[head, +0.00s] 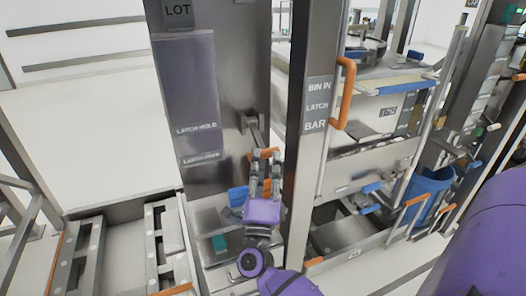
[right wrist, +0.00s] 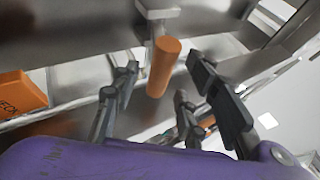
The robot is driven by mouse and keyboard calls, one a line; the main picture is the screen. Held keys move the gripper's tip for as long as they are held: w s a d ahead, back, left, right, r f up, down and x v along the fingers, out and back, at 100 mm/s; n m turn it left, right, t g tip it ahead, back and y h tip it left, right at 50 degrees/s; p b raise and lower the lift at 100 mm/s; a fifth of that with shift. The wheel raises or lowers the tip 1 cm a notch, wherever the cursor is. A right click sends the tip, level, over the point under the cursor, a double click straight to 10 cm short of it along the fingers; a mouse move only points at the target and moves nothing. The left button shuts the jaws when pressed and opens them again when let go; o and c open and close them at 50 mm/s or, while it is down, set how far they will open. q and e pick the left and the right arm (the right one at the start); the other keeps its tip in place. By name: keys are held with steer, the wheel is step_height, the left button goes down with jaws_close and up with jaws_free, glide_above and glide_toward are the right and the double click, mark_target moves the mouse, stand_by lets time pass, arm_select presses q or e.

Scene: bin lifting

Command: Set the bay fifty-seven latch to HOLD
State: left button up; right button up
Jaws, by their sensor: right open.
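The latch is a grey lever (head: 256,132) on the metal column, sloping down from its pivot to an orange handle (head: 265,152). The handle is about level with the lower label (head: 200,158), which seems to read LATCH FREE. The LATCH HOLD label (head: 197,129) is above it. My right gripper (head: 264,170) is open just below the handle. In the right wrist view the orange handle (right wrist: 164,66) shows between the spread fingers of my right gripper (right wrist: 164,82), with gaps on both sides. I cannot tell whether anything touches. My left gripper is out of view.
A steel post (head: 312,150) labelled BIN IN LATCH BAR, with an orange pull handle (head: 345,95), stands close to the right of the gripper. A bin (head: 395,105) is behind it. Rails (head: 160,245) lie low on the left. A blue container (head: 428,190) stands at right.

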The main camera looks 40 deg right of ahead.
mark_target(264, 154)
steer(key=x, duration=0.3)
steer(key=shift+s, duration=0.1)
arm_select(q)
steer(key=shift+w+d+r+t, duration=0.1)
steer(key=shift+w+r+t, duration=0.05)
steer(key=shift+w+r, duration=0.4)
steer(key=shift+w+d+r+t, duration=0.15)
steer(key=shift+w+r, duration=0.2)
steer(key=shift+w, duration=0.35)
arm_select(e)
steer(key=shift+d, duration=0.1)
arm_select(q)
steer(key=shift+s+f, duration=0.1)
arm_select(e)
steer(key=shift+c, duration=0.5)
steer(key=c, duration=0.8)
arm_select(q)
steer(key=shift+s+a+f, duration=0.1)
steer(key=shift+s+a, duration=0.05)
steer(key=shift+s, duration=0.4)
arm_select(e)
jaws_close()
